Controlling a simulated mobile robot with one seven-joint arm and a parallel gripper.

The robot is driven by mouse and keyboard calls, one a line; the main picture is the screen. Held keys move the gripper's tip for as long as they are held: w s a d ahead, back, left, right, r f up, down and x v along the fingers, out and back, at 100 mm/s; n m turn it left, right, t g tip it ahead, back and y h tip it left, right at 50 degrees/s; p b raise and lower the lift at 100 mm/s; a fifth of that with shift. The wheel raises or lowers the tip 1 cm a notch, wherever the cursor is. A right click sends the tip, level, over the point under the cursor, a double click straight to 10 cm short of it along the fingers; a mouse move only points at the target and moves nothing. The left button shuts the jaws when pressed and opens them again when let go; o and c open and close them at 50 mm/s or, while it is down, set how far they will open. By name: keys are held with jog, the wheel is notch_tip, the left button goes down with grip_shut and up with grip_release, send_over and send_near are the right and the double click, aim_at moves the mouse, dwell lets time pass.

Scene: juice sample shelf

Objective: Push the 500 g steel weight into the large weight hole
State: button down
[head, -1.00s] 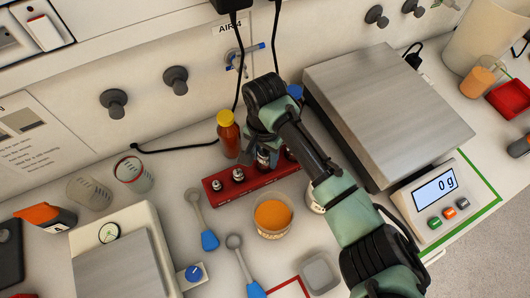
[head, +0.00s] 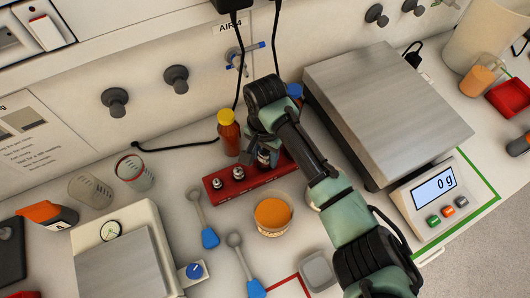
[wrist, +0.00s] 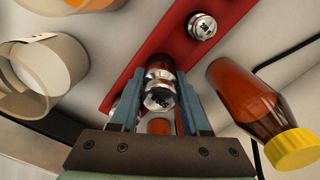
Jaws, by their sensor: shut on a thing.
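A red weight block (head: 222,196) lies on the bench in the head view, and its red top (wrist: 232,10) crosses the wrist view. My gripper (head: 263,158) is over the block's right end, pointing down. In the wrist view my gripper (wrist: 160,100) is shut on a shiny steel weight (wrist: 158,74), with one blue-grey finger on each side. The weight stands at the block; its lower end and the hole under it are hidden. Another steel weight (wrist: 202,26) sits in the block farther along. I cannot read the 500 g marking.
An amber bottle with a yellow cap (head: 228,135) stands close behind the block. A cup of orange juice (head: 272,215) stands in front of it. A large balance (head: 385,95) reading 0 g is at the right. Spoons (head: 209,238) lie at the front left.

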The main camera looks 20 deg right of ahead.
jog(key=shift+f+b, duration=0.3)
jog(key=shift+f, duration=0.4)
jog(key=shift+p, duration=0.4)
dwell(0.3)
jog(key=shift+f, duration=0.35)
jog(key=shift+s, duration=0.1)
